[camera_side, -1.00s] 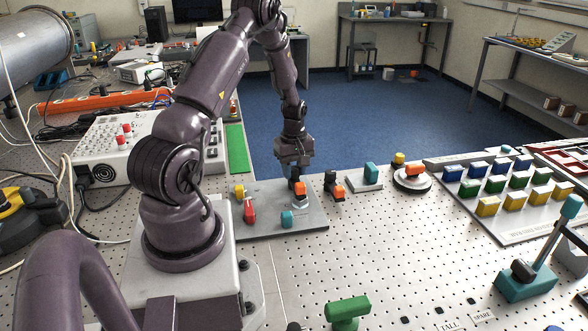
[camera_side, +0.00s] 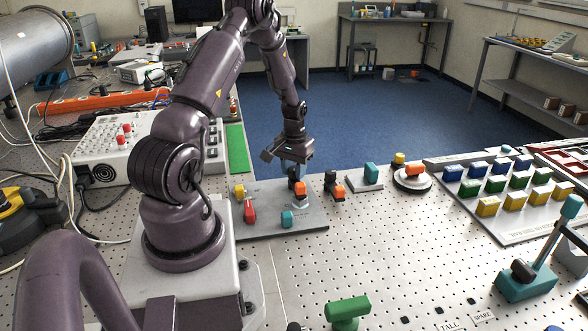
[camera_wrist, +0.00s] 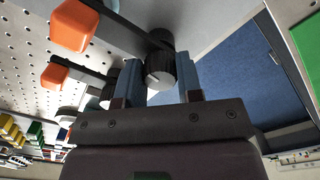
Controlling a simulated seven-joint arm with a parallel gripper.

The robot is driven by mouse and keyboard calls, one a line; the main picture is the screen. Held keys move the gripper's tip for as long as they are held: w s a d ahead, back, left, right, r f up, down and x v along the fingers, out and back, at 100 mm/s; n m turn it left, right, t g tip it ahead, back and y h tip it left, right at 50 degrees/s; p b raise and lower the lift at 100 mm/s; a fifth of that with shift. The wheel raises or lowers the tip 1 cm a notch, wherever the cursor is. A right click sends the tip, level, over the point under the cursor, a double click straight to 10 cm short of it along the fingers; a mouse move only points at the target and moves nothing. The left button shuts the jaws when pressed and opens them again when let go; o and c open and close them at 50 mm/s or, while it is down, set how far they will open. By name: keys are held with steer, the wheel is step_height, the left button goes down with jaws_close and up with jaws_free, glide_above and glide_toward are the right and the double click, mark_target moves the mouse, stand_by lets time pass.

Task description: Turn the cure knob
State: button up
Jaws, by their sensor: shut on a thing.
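In the side view my gripper (camera_side: 293,168) is low at the back edge of the grey panel (camera_side: 268,222), behind an orange-capped handle (camera_side: 300,189). The knob is mostly or wholly hidden there. I cannot read any label that names it.
Orange-ended levers (camera_wrist: 73,25) stand close beside the fingers. The panel also holds a red handle (camera_side: 250,211), a yellow piece (camera_side: 239,191) and a teal block (camera_side: 287,219). A second orange-capped fixture (camera_side: 338,191) stands to the right. The perforated table in front is mostly clear.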

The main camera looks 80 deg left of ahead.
mark_target(294, 168)
steer(key=m, duration=1)
steer(key=shift+m, duration=2.1)
steer(key=o, duration=0.9)
step_height(294, 168, up, 13)
steer(key=shift+r, duration=0.1)
